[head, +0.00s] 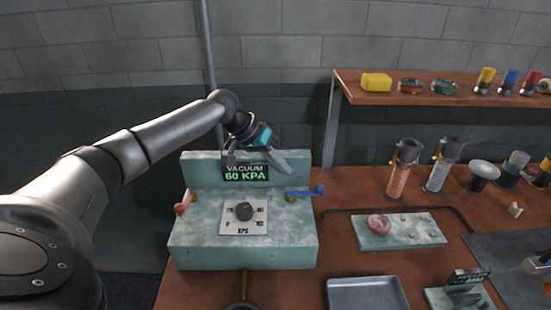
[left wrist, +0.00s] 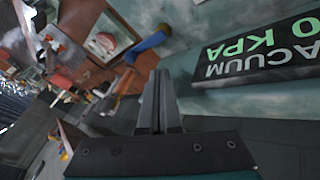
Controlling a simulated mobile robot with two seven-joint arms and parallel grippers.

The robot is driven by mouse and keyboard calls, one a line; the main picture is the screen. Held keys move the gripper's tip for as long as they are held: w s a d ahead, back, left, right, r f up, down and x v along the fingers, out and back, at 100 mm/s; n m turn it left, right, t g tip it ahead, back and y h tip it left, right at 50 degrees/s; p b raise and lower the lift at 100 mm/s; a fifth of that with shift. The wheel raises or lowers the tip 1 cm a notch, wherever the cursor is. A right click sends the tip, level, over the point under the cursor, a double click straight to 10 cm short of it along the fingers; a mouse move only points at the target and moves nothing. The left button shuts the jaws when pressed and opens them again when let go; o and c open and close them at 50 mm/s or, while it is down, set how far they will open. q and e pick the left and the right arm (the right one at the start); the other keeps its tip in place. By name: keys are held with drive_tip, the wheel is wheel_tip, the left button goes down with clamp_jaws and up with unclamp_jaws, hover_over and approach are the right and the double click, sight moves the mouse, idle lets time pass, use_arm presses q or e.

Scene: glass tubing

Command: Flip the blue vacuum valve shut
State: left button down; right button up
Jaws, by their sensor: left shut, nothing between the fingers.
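The blue valve handle (head: 305,190) sits at the right end of the green marbled vacuum unit (head: 190,248). Its lever points to the right, roughly level, with a brass fitting at its left end. It also shows in the left wrist view (left wrist: 146,46), beyond the fingertips. My left gripper (head: 284,170) is shut and empty. It hangs in front of the unit's back panel, above and left of the blue valve, apart from it. The wrist view shows its fingers together (left wrist: 158,85). The display (head: 246,173) reads VACUUM 60 KPA. My right gripper is not in view.
A red valve (head: 185,204) is at the unit's left end, and a black knob (head: 244,211) sits on its front plate. A green slab (head: 400,232), a metal tray (head: 367,294) and glass cylinders (head: 400,168) stand to the right. A shelf (head: 450,99) runs behind.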

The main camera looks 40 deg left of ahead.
sight(305, 193)
use_arm(q)
drive_tip(key=x, duration=0.4)
drive_tip(key=d, duration=0.3)
drive_tip(key=shift+w+f, duration=0.2)
drive_tip(key=shift+w, duration=0.15)
drive_tip(key=shift+w+d+f, duration=0.1)
drive_tip(key=shift+d, duration=0.35)
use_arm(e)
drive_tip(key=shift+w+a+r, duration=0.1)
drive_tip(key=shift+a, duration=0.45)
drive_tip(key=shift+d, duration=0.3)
